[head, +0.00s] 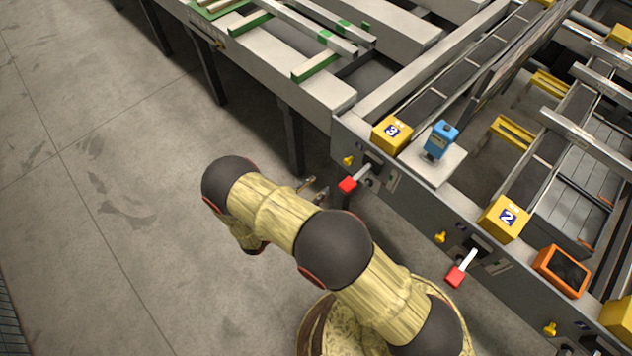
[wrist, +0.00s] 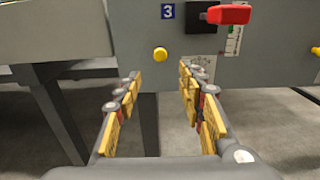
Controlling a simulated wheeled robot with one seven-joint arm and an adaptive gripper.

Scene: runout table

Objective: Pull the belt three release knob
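The belt three release knob (wrist: 160,54) is a small round yellow knob on the grey front panel, just below the blue "3" label in the wrist view. In the head view the yellow knob (head: 348,160) sits below the yellow box marked 3 (head: 392,133). My gripper (wrist: 159,75) is open and empty, with its yellow-padded fingers apart. The knob appears just beyond the fingertips, between them in the picture, not gripped. In the head view my gripper (head: 316,190) is left of and below the knob, partly hidden by my arm.
A red-ended lever (head: 348,184) is right of the knob; it shows in the wrist view (wrist: 229,15). A second lever (head: 456,275) and knob (head: 440,237) belong to belt 2. A dark table leg (head: 291,135) stands nearby. The floor at left is clear.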

